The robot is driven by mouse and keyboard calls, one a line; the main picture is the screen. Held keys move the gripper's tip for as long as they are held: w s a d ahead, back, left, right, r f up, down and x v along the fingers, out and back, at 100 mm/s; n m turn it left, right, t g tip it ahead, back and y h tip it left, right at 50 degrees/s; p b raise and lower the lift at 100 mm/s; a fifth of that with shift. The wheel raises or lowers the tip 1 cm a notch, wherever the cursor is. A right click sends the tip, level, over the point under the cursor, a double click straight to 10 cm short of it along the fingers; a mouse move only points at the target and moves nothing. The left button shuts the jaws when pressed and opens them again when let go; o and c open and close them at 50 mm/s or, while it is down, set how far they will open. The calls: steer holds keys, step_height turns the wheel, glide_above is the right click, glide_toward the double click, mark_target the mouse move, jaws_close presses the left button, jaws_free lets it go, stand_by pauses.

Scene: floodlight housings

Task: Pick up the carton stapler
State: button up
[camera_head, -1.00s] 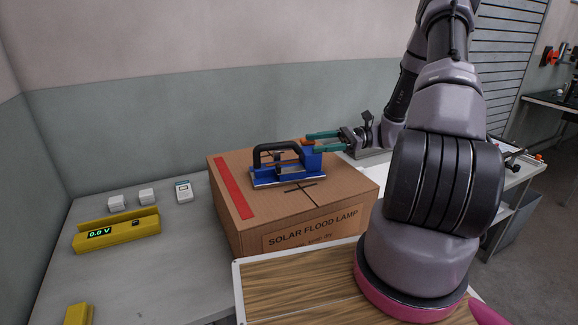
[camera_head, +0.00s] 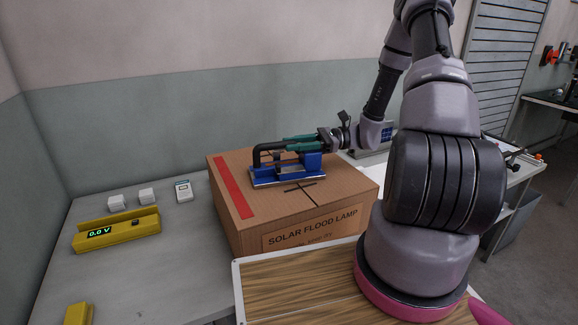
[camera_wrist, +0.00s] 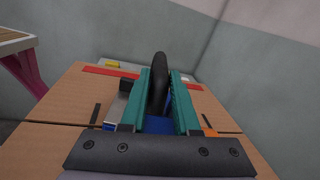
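The carton stapler (camera_head: 270,174) has a blue base and a black handle and stands on top of a cardboard carton. My gripper (camera_head: 288,141) has green fingers and is at the stapler's handle, coming from the right. In the wrist view the black handle (camera_wrist: 158,85) stands between the two fingers (camera_wrist: 160,88), one on each side. The fingers are apart, with narrow gaps beside the handle. The rest of the stapler is partly hidden by the fingers.
The carton (camera_head: 300,215), marked "SOLAR FLOOD LAMP" with a red strip, stands on a grey table (camera_head: 180,255). A yellow meter (camera_head: 117,231), white blocks (camera_head: 147,195) and a small device (camera_head: 184,190) lie to the left. A wood-topped surface (camera_head: 300,290) is in front.

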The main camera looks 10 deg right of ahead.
jaws_close()
stand_by(1.1)
